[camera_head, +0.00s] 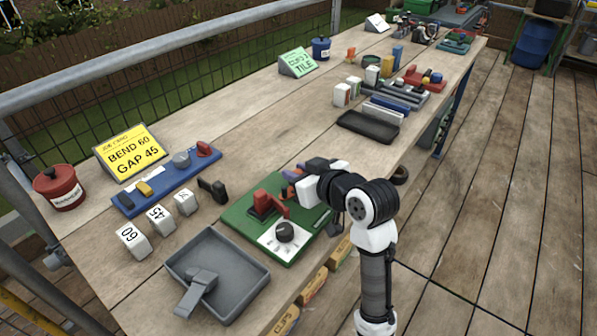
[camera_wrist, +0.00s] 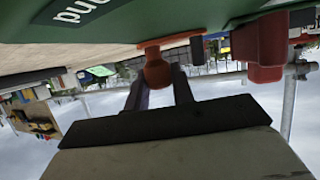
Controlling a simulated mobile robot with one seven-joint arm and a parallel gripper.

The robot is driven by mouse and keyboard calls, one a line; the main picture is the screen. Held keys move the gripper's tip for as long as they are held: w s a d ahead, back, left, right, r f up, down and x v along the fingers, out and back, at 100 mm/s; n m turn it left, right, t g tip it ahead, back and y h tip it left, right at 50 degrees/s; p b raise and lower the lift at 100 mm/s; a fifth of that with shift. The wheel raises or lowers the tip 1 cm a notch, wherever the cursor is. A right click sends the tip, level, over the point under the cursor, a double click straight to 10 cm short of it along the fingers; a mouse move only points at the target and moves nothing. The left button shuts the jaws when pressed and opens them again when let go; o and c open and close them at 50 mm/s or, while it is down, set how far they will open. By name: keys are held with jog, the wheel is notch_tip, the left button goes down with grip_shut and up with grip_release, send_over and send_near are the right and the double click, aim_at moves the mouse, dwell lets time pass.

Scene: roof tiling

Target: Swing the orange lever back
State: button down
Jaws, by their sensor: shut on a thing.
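The green bending board (camera_head: 240,222) lies on the workbench, with a red clamp part (camera_head: 267,203) and a black dial (camera_head: 286,232) on a white plate. My gripper (camera_head: 298,178) is low over the board's far right side and mostly hides what it holds in the head view. In the wrist view, which looks upside down, the orange lever's rounded knob (camera_wrist: 157,72) sits between the two dark fingers of my gripper (camera_wrist: 160,85). The fingers are shut on it. The red part (camera_wrist: 260,45) also shows to the right there.
A grey tray (camera_head: 245,293) with a grey scoop-like piece lies at the front left. White numbered blocks (camera_head: 160,220) and a blue rack (camera_head: 150,200) stand behind it. A black tray (camera_head: 350,122) is farther along the bench. Bare bench lies between.

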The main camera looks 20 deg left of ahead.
jog(key=shift+w+a+n+g+y, duration=0.3)
jog(key=shift+a+n+g+y, duration=0.2)
jog(key=shift+n+g, duration=0.25)
jog(key=c, duration=1.2)
grip_release()
jog(key=shift+d, duration=0.1)
jog(key=b+v, duration=0.1)
jog(key=v, duration=1.2)
jog(key=shift+s+d, duration=0.25)
jog(key=shift+d, duration=0.05)
jog(key=shift+r, duration=0.1)
